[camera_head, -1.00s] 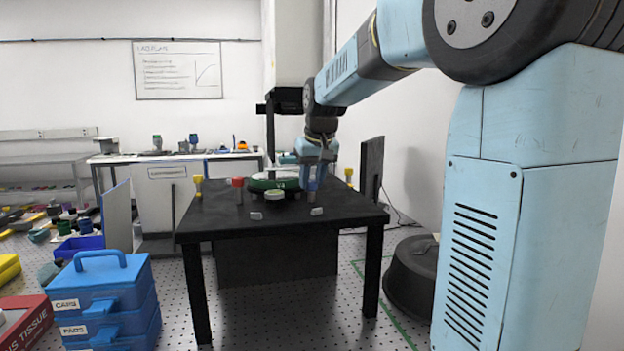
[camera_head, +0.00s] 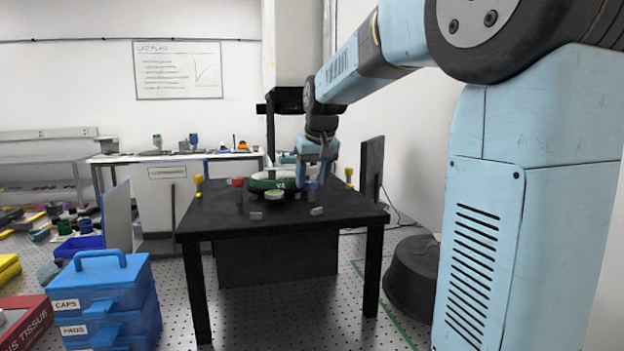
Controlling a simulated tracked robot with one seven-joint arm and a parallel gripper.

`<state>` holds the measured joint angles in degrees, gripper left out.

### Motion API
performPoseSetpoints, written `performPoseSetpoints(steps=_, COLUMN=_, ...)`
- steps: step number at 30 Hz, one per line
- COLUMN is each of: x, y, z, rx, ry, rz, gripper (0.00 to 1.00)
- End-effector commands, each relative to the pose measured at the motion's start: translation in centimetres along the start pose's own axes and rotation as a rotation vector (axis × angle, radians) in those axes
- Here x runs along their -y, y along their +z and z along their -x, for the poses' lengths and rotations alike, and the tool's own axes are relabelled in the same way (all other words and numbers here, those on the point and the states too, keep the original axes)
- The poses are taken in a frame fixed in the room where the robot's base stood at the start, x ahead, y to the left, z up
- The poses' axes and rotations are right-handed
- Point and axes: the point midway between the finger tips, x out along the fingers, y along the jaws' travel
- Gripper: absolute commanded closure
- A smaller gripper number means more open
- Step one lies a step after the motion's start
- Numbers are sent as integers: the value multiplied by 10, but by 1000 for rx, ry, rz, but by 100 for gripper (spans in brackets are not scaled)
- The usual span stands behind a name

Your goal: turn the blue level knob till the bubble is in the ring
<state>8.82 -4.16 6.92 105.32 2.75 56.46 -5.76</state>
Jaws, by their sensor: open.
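The blue level knob (camera_head: 311,186) stands on the black table, right of the green-and-white round stage (camera_head: 268,182). My gripper (camera_head: 312,176) points down just above the knob, with its fingers apart. I cannot tell from here whether the fingertips reach the knob's top. A small round pale disc with a greenish rim (camera_head: 275,195), perhaps the bubble level, lies at the front of the stage. The bubble and the ring are too small to make out. A red knob (camera_head: 238,184) stands at the left of the stage.
The black table (camera_head: 290,222) carries yellow posts at its left (camera_head: 199,184) and right (camera_head: 349,176), and two small clear blocks near its front. A dark upright panel (camera_head: 371,168) stands at the table's right. Blue boxes (camera_head: 105,300) stand on the floor at front left.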

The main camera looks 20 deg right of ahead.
Motion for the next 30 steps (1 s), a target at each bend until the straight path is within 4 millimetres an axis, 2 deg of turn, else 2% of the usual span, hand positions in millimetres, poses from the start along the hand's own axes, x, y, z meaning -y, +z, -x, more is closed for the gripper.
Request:
performPoseSetpoints(steps=5, x=0, y=-1, z=25, rx=-5, ry=0, rz=0, gripper=44)
performPoseSetpoints(steps=18, x=0, y=0, z=108, rx=-3, ry=0, rz=0, gripper=44)
performPoseSetpoints(steps=24, x=0, y=0, z=127, rx=-1, ry=0, rz=0, gripper=44)
performPoseSetpoints(steps=30, x=0, y=0, z=132, rx=0, ry=0, rz=0, gripper=44)
